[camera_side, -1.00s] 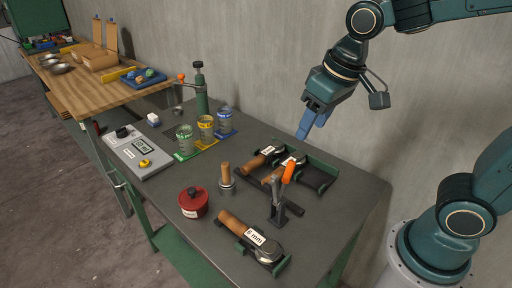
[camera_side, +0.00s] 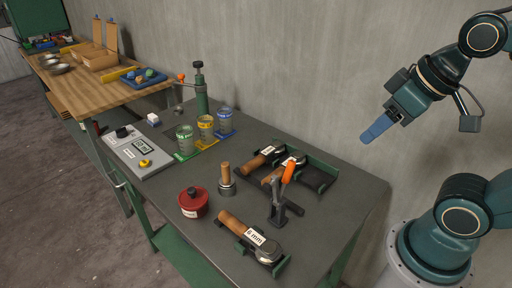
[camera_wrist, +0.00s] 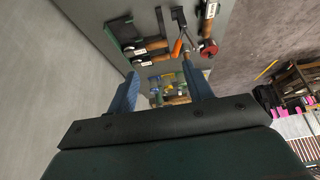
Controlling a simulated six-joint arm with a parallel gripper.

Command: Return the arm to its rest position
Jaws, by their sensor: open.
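My gripper (camera_side: 378,128) hangs in the air at the right in the side view, past the right edge of the grey bench and in front of the wall. Its blue fingers point down and left. In the wrist view my gripper (camera_wrist: 160,90) shows two blue fingers spread apart with nothing between them. It is open and empty, clear of the bench and of everything on it.
The grey bench (camera_side: 325,222) holds an orange-handled clamp (camera_side: 287,174), a tool labelled 6 mm (camera_side: 252,236), a red pot (camera_side: 193,203), several jars and a scale (camera_side: 138,150). A wooden table (camera_side: 100,92) stands behind. Air around my gripper is free.

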